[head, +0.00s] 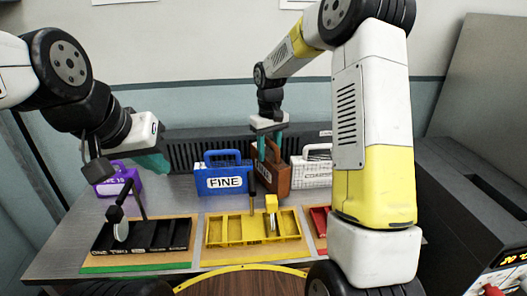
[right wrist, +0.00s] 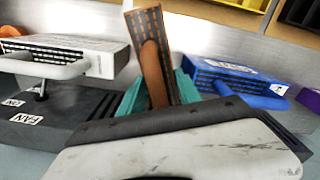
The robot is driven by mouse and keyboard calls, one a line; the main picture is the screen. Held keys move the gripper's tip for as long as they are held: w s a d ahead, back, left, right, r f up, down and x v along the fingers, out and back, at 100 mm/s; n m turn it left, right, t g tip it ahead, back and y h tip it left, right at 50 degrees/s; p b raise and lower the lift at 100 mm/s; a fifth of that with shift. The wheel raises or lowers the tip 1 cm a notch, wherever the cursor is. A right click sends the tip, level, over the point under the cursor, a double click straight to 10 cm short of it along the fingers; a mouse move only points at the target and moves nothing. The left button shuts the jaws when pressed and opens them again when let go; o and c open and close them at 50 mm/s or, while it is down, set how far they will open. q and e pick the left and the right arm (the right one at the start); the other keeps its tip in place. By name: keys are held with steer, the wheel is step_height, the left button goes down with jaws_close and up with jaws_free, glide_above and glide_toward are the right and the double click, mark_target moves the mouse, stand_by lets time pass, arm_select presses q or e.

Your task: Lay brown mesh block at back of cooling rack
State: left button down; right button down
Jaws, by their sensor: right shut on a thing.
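The brown mesh block (head: 275,172) stands between a blue block marked FINE (head: 224,179) and a white mesh block (head: 313,167). My right gripper (head: 268,148) is above it and shut on its handle; the right wrist view shows the brown block (right wrist: 150,62) between the teal fingers. The dark ribbed unit along the back, apparently the cooling rack (head: 190,150), is behind the blocks; its FAN and ON labels show in the right wrist view (right wrist: 70,118). Whether the brown block touches it I cannot tell. My left gripper (head: 153,163) hangs empty near a purple block; its opening is unclear.
The purple block (head: 113,182) stands at the back left. A black tray (head: 140,240), a yellow tray (head: 235,232) with upright tools and a partly hidden red tray (head: 319,218) line the front. The blue and white blocks are close on both sides of the brown one.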

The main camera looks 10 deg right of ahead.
steer(key=shift+f, duration=1.3)
steer(key=c, duration=0.8)
jaws_free()
steer(key=shift+c, duration=0.2)
step_height(320, 180, up, 12)
steer(key=shift+r, duration=0.1)
steer(key=s+d+r+m+t+y, duration=0.1)
steer(key=s+r+t, duration=0.1)
steer(key=s+r, duration=0.35)
steer(key=s+d+r+m+t, duration=0.1)
steer(key=s+d+r, duration=0.15)
steer(key=s, duration=0.65)
steer(key=s+f+m+t+y, duration=0.1)
steer(key=s+t, duration=0.2)
steer(key=s, duration=1)
steer(key=shift+f+m, duration=0.4)
